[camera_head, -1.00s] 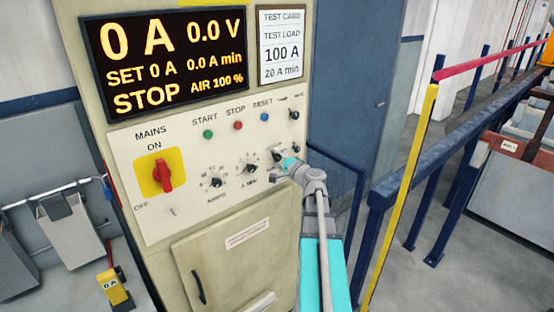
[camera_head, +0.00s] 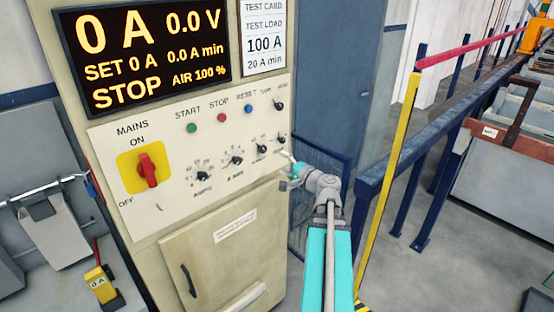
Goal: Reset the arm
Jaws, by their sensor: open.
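My gripper (camera_head: 288,169) is at the end of my grey and turquoise arm, by the right edge of the control panel (camera_head: 190,215). It is open and small in the view, and I see nothing in it. It appears just off the lower right knobs. Whether its fingertips touch the panel, I cannot tell. The display (camera_head: 145,55) reads 0 A, 0.0 V, SET 0 A and STOP.
The panel carries a red mains switch (camera_head: 147,170) and several buttons and knobs. A yellow post (camera_head: 390,190) and blue railing (camera_head: 440,150) stand to the right. A cabinet door (camera_head: 222,258) is below.

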